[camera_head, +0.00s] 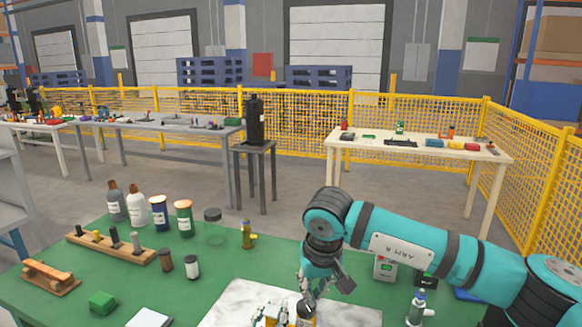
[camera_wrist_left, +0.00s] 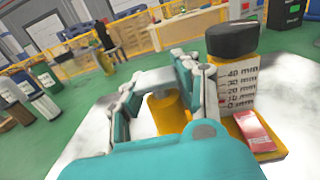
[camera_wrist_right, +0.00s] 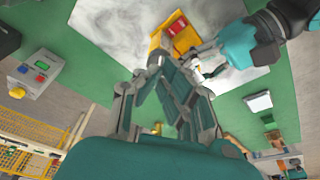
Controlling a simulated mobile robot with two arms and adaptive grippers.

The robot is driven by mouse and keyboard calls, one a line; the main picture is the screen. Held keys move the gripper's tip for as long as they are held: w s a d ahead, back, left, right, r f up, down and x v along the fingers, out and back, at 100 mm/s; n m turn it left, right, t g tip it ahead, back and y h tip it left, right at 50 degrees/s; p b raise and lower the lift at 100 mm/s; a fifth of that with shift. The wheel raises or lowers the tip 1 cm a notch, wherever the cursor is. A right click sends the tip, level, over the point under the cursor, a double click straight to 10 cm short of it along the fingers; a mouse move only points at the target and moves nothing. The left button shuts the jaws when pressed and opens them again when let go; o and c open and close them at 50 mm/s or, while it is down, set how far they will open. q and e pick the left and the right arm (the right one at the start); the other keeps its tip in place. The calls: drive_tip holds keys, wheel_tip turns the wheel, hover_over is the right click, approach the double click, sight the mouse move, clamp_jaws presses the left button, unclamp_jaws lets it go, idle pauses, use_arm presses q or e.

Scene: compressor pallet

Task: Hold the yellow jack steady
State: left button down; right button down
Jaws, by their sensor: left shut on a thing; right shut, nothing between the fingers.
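The yellow jack shows in the left wrist view (camera_wrist_left: 266,150) with a yellow base, a yellow post, a white millimetre scale and a black top. A red block (camera_wrist_left: 254,128) lies on its base. My left gripper (camera_wrist_left: 165,88) is shut on the jack, its fingers on either side of the yellow post. In the head view the jack (camera_head: 273,321) is at the bottom edge, mostly cut off and covered by grippers. My right gripper (camera_wrist_right: 160,62) is shut and empty, pointing down beside the jack; I cannot tell whether it touches it.
The jack stands on a pale marbled plate (camera_head: 235,304) on the green table (camera_head: 75,255). Several bottles and jars (camera_head: 160,212) and a wooden rack (camera_head: 108,248) stand at left. A grey button box (camera_head: 386,268) and a small bottle (camera_head: 418,308) are at right near my right arm.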

sight(304, 316)
wheel_tip(304, 316, down, 7)
drive_tip(key=d, duration=0.1)
drive_tip(key=shift+w, duration=0.15)
idle(0.3)
drive_tip(key=shift+d, duration=0.1)
idle(0.7)
drive_tip(key=shift+a, duration=0.3)
drive_tip(key=shift+s+a, duration=0.25)
drive_tip(key=shift+a, duration=1.1)
drive_tip(key=shift+r, duration=0.1)
